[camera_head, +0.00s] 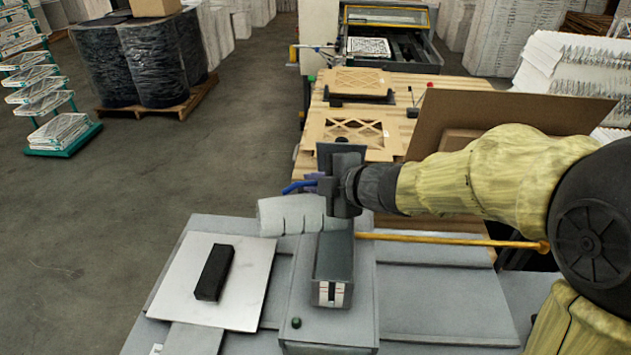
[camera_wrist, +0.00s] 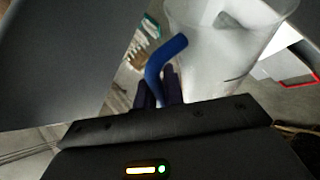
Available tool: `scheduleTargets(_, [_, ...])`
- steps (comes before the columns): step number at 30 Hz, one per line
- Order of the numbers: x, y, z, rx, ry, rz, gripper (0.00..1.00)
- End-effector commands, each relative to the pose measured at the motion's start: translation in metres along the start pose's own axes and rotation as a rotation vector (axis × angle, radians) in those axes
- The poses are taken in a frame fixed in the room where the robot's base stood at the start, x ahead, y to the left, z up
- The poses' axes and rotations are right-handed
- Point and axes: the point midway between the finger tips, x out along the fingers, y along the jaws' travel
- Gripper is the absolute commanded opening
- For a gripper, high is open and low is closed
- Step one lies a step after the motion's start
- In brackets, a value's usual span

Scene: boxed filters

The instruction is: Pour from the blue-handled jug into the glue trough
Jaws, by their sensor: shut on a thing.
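The white jug (camera_head: 285,214) lies tipped far over onto its side, held in the air. Its blue handle (camera_head: 298,186) also shows in the wrist view (camera_wrist: 164,62), beside the pale jug wall (camera_wrist: 215,50). My gripper (camera_head: 315,182) is shut on the handle; its dark fingers (camera_wrist: 160,88) close around the handle's lower end. What looks like the glue trough (camera_head: 333,258) is a narrow grey box with a marked white strip on its front. The jug's right end is at the trough's back end in the picture. I cannot make out any liquid stream or the trough's level.
A pale plate (camera_head: 252,300) with a black block (camera_head: 214,272) lies left of the trough on the grey machine top. An orange rod (camera_head: 450,239) runs to the right behind it. A wooden bench (camera_head: 395,112) with cardboard frames and an upright brown board (camera_head: 490,112) stand behind.

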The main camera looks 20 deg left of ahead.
Motion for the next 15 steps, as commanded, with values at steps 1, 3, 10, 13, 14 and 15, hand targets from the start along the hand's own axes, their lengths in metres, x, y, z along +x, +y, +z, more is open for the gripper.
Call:
scheduleTargets(1, [-0.0001, 0.0003, -0.0001, 0.0, 0.0, 0.001, 0.0])
scheduleTargets(3, [-0.0002, 0.0004, 0.0, 0.001, 0.001, 0.001, 0.0])
scheduleTargets(10, [-0.0017, 0.0015, 0.0024, 0.017, 0.011, 0.006, 0.0])
scheduleTargets(13, [-0.0026, 0.0021, 0.0036, 0.029, 0.02, 0.01, 0.0])
scheduleTargets(14, [-0.0029, 0.0023, 0.004, 0.032, 0.022, 0.011, 0.0])
scheduleTargets(15, [-0.0033, 0.0025, 0.0048, 0.037, 0.025, 0.012, 0.0])
